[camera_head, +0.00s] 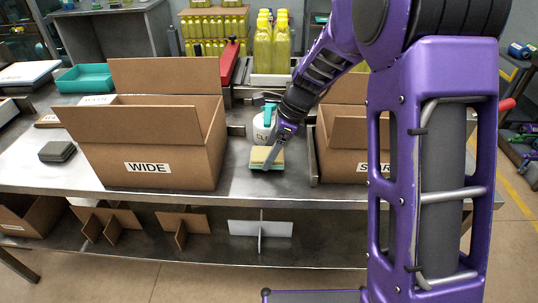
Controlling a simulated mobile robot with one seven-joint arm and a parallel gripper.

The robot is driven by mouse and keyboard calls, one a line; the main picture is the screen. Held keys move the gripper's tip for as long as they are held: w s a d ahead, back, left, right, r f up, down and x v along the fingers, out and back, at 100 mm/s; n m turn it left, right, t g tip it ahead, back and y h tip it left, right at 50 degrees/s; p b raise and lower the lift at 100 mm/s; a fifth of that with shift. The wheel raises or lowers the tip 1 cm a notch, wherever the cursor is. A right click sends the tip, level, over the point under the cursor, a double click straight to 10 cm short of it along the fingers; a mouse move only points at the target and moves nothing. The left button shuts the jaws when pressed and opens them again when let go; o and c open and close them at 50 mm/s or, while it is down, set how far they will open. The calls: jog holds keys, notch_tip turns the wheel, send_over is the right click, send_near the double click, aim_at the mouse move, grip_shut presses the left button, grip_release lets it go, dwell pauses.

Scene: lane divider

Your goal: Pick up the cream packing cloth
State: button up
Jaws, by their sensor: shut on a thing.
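The cream packing cloth (259,155) is a small flat pad near the front of the steel table, between the two cardboard boxes. A teal layer (258,167) shows under its front edge. My gripper (271,160) comes down from the upper right and is shut on the cream cloth at its right part. The fingers hide part of the cloth. I cannot tell whether the cloth is raised off the teal layer.
A box marked WIDE (150,150) stands to the left, another box (345,150) to the right, partly behind my arm. A white bottle with a teal top (261,130) stands just behind the cloth. Dark pads (57,151) lie far left. Bare steel (240,188) lies in front.

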jog(key=s, duration=1.8)
jog(key=shift+a+r+p, duration=0.3)
jog(key=shift+r+p, duration=0.05)
jog(key=shift+p, duration=0.05)
